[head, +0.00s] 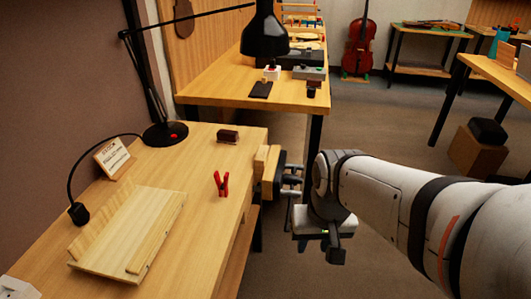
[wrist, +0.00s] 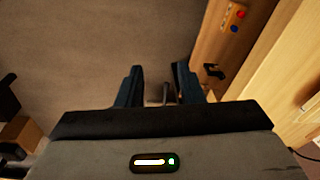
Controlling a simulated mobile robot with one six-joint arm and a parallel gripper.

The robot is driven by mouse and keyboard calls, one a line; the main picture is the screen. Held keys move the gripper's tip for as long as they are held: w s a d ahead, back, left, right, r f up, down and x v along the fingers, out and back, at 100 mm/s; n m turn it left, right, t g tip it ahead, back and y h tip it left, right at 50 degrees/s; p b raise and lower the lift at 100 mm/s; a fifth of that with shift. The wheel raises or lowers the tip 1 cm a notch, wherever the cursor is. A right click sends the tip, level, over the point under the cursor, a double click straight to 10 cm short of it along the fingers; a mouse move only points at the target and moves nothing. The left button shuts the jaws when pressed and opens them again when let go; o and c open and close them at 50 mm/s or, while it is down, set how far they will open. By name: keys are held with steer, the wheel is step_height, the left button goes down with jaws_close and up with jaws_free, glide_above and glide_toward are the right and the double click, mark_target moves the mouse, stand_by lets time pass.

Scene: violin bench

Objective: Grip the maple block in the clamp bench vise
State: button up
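The bench vise (head: 285,180) is on the right edge of the near workbench, with dark metal parts outward. Pale upright wood pieces (head: 268,165) stand at its jaws; I cannot tell which is the maple block and which are jaw faces, or whether they are clamped. My gripper (head: 335,255) hangs beside the bench, just right of the vise. In the wrist view its two dark fingers (wrist: 157,85) are apart, so it is open. A thin grey bar (wrist: 166,94) shows between them, partly hidden by the gripper body; contact is not visible.
On the near workbench (head: 205,235) are a wooden tray (head: 125,228), a red clamp (head: 221,184), a dark brown block (head: 228,136), a small sign (head: 113,157) and a black lamp (head: 165,133). A second bench (head: 225,85) stands behind. Open floor lies to the right.

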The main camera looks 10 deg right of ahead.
mark_target(289, 211)
steer(key=w+a+f+m+g+y+b, duration=0.1)
steer(key=w+a+f+m+y+b, duration=0.2)
steer(key=f+m+y, duration=0.4)
steer(key=w+a+f+m+g+y+b, duration=0.1)
steer(key=w+a+f+m+y+b, duration=0.3)
steer(key=m, duration=0.6)
steer(key=w+d+f+m+t+y+b, duration=0.1)
steer(key=w+d+f+m+t+b, duration=0.1)
steer(key=w+d+f+m+t, duration=0.7)
steer(key=w+d+f+m+t+b, duration=0.1)
steer(key=w+d+f+m+t, duration=0.4)
steer(key=m, duration=0.7)
steer(key=shift+g, duration=0.3)
steer(key=w+a, duration=0.2)
steer(key=w+a+r+b, duration=0.1)
steer(key=w+a, duration=0.1)
steer(key=w+a+r, duration=0.1)
steer(key=w, duration=0.1)
steer(key=shift+w+a+r, duration=0.1)
steer(key=shift+w+a, duration=0.3)
steer(key=shift+c, duration=0.2)
jaws_close()
